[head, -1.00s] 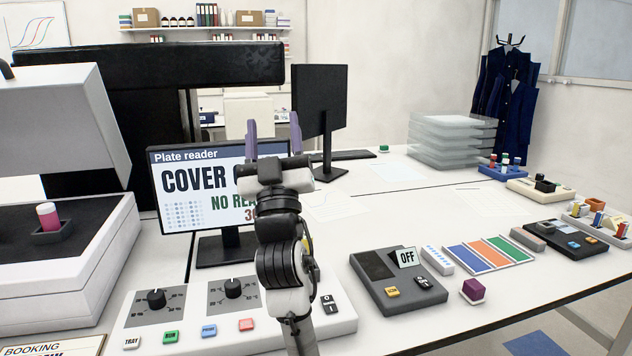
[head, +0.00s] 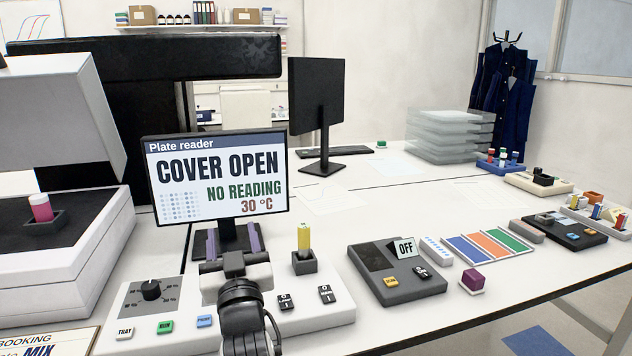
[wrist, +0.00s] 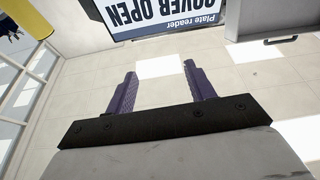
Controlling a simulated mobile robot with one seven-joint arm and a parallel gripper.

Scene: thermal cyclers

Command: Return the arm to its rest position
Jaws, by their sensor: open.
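My gripper (head: 231,242) is in the lower middle of the head view, in front of the plate reader screen (head: 217,180) and above the control panel (head: 330,300). Its two purple fingers stand apart with nothing between them. The wrist view also shows the empty fingers (wrist: 158,90), with the screen upside down at the top. My arm hides part of the panel, including the area right of the left knob (head: 151,290). The screen reads "COVER OPEN", "NO READING" and 30 °C.
A yellow-topped tube (head: 304,238) stands in a dark holder just right of my gripper. A pink-and-white tube (head: 41,208) sits in the open machine at left. A grey device marked OFF (head: 397,272) and a purple cube (head: 471,281) lie to the right.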

